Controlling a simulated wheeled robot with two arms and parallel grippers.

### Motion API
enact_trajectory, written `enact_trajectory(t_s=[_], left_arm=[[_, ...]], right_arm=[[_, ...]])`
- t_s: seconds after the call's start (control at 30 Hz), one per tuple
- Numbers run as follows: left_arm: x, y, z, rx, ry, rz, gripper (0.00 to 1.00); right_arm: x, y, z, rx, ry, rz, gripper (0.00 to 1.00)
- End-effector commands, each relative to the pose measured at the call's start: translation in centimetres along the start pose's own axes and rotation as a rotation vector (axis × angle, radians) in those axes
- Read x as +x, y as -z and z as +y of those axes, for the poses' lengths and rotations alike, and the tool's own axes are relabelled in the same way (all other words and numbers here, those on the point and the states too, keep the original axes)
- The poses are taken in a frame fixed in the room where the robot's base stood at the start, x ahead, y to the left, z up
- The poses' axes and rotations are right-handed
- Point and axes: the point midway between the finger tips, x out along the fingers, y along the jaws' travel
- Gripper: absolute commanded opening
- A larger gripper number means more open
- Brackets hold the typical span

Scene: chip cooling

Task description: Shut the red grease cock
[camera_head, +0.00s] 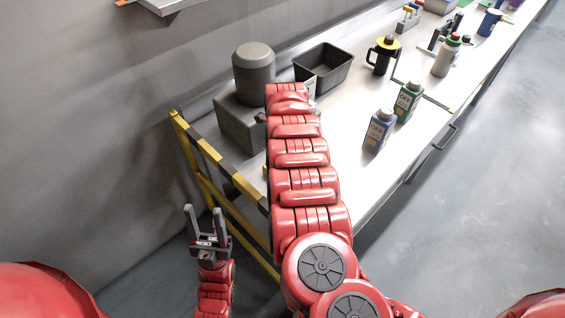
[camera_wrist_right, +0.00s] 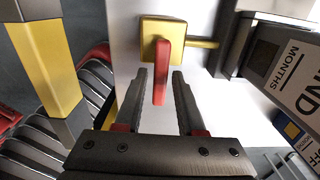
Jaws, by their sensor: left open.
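The red grease cock shows in the right wrist view as a red lever (camera_wrist_right: 162,85) on a square yellow body (camera_wrist_right: 156,30). The lever points down in the picture, toward my gripper's palm. My right gripper (camera_wrist_right: 159,74) is open, with its two fingers on either side of the lever and a visible gap to each. In the head view my right arm hides the right gripper, and I cannot make out the cock clearly. My left gripper (camera_head: 206,223) is open and empty, low at the left, beside the bench's end and away from the cock.
A grey block with a dark cylinder (camera_head: 254,72) stands at the bench's near end. A yellow-and-black rail (camera_head: 215,158) edges the bench end.

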Motion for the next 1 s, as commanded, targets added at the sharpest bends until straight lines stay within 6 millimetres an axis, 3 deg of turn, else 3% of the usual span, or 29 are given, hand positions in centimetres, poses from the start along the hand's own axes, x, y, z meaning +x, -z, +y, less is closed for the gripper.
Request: enact_trajectory(t_s=[0.47, 0.67, 1.0], left_arm=[[-0.4, -0.1, 0.0, 0.000, 0.000, 0.000, 0.50], [-1.9, -0.3, 0.1, 0.000, 0.000, 0.000, 0.50], [-4.9, -0.8, 0.2, 0.000, 0.000, 0.000, 0.50]], right_arm=[[-0.6, -0.1, -0.1, -0.001, 0.001, -0.001, 0.53], [-4.3, -0.2, 0.0, -0.002, 0.002, -0.007, 0.53], [-13.2, -0.1, -0.2, 0.002, 0.003, -0.007, 0.53]])
